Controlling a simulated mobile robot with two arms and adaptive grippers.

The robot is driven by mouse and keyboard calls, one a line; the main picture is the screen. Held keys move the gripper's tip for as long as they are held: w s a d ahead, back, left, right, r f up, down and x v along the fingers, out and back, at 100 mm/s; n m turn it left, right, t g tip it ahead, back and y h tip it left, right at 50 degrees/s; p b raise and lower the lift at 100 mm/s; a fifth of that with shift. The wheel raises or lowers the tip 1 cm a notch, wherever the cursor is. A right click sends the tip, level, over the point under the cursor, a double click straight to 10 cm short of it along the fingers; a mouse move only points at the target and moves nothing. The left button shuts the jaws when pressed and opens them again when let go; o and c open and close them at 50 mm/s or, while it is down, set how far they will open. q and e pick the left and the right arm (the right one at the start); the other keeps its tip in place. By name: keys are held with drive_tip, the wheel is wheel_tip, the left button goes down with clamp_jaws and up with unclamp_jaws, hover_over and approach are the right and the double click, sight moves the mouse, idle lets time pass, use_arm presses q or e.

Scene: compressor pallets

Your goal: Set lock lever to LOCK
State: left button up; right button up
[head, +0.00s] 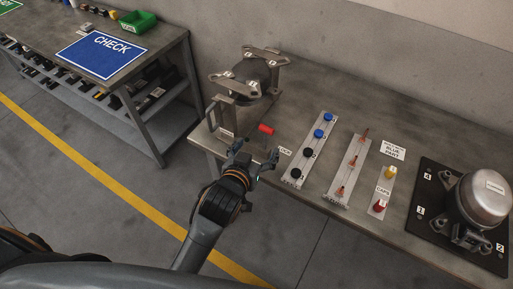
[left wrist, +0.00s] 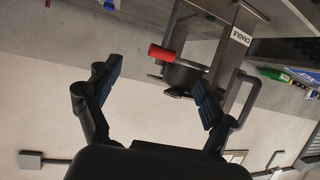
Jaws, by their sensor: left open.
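The lock lever (head: 266,128) has a red grip and sits at the front of the cradle (head: 229,115) on the workbench. A label reading LOCK (head: 285,151) lies on the bench to the right of the lever. In the left wrist view the red lever grip (left wrist: 161,52) shows beyond the fingertips, in the gap between them, with the CRADLE label (left wrist: 240,37) to its right. My left gripper (head: 256,152) is open and empty, just short of the lever, apart from it. My right gripper is out of view.
The cradle holds a dark unit with metal brackets (head: 249,76). To the right are a strip with blue and black knobs (head: 312,150), a strip with copper-coloured pieces (head: 351,168), caps (head: 378,207) and a compressor (head: 484,199) on a black plate. A second bench with a CHECK mat (head: 101,55) stands left.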

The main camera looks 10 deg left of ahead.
use_arm(q)
drive_tip(key=shift+f, duration=0.2)
drive_tip(key=c, duration=0.3)
drive_tip(key=f+t+b, duration=0.1)
drive_tip(key=f+b, duration=0.1)
drive_tip(key=b, duration=0.1)
drive_tip(key=s+a+f+t+h+b, duration=0.1)
drive_tip(key=f+b, duration=0.1)
drive_tip(key=b, duration=0.1)
drive_tip(key=s+f+m+t+h+b, duration=0.1)
drive_tip(key=f+b, duration=0.1)
drive_tip(key=b, duration=0.2)
drive_tip(key=shift+a+f, duration=0.3)
drive_tip(key=shift+a, duration=0.1)
clamp_jaws()
drive_tip(key=m+t+h+b, duration=0.1)
drive_tip(key=t+h+b, duration=0.25)
drive_tip(key=b, duration=0.35)
approach(265, 132)
drive_tip(key=shift+y, duration=0.35)
drive_tip(key=p+x, duration=0.2)
drive_tip(key=x, duration=0.5)
drive_tip(key=shift+d, duration=0.1)
